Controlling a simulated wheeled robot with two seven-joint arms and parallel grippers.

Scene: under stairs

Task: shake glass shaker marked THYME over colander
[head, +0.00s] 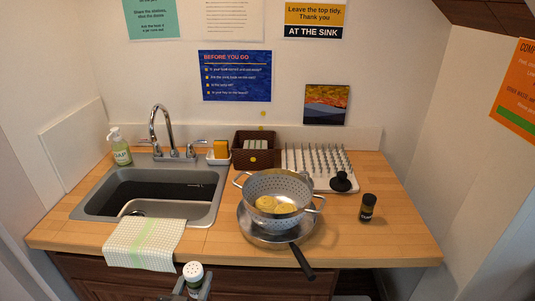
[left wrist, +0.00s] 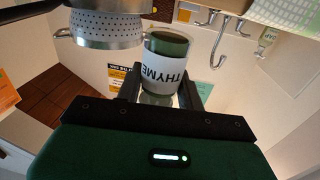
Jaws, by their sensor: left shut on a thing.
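The glass shaker (head: 193,274) with a pale lid is at the bottom of the head view, upright, in front of the counter's front edge. Its white label reads THYME in the left wrist view (left wrist: 163,72), upside down there, with dark green showing through the glass. My left gripper (head: 192,289) is shut on the shaker. The metal colander (head: 277,187), holding yellow round things, sits in a frying pan on the counter, beyond and to the right of the shaker. The colander also shows in the left wrist view (left wrist: 105,27). My right gripper is not in view.
The frying pan (head: 255,234) has a dark handle (head: 302,262) jutting over the front edge. A dark jar (head: 367,207) stands at right. A cloth (head: 144,244) hangs before the sink (head: 211,200). A drying rack (head: 320,165) and brown basket (head: 256,150) stand behind.

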